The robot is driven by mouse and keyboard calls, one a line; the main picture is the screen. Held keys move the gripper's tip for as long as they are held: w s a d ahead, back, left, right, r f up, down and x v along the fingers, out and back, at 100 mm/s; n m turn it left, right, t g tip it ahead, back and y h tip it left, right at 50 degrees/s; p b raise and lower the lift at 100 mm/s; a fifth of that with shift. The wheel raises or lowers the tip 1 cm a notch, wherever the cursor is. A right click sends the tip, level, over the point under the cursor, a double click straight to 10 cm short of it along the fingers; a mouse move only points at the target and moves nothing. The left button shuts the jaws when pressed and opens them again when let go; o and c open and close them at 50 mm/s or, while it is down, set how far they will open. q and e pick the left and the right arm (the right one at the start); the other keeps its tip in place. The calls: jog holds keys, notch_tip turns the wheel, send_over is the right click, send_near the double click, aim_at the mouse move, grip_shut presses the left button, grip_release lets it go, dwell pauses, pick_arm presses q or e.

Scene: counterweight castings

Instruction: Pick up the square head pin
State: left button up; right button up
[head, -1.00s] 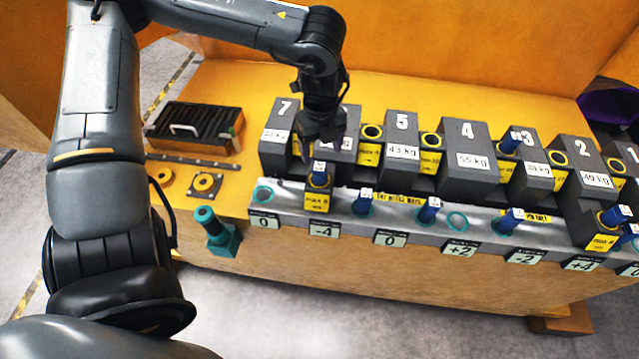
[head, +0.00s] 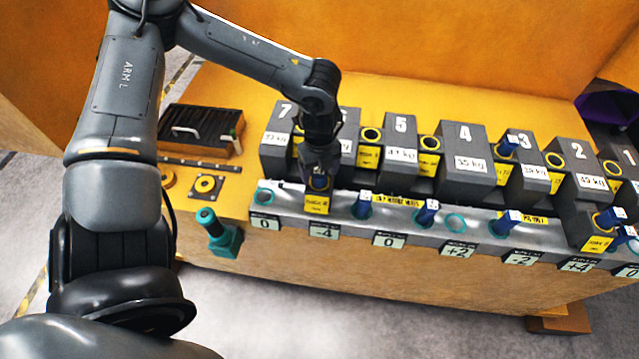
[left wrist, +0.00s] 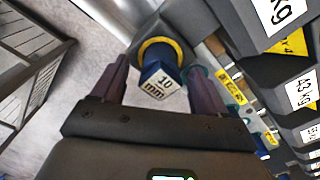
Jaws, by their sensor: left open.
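The square head pin (left wrist: 160,86) is blue with a white square top marked "10 mm". It stands in a yellow-ringed hole of a dark casting (left wrist: 172,38), which carries a yellow label in the head view (head: 317,203). The pin's lower part is hidden in the hole. My right gripper is not in view.
Several more blue pins stand along the grey rail (head: 400,212), such as one to the right (head: 362,205). Numbered grey weights, such as weight 5 (head: 400,140), stand close behind. A teal holder (head: 222,238) sits at the bench's front left. A black slotted tray (head: 195,130) lies behind it.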

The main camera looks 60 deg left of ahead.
pick_arm(q)
grip_shut()
dwell(0.5)
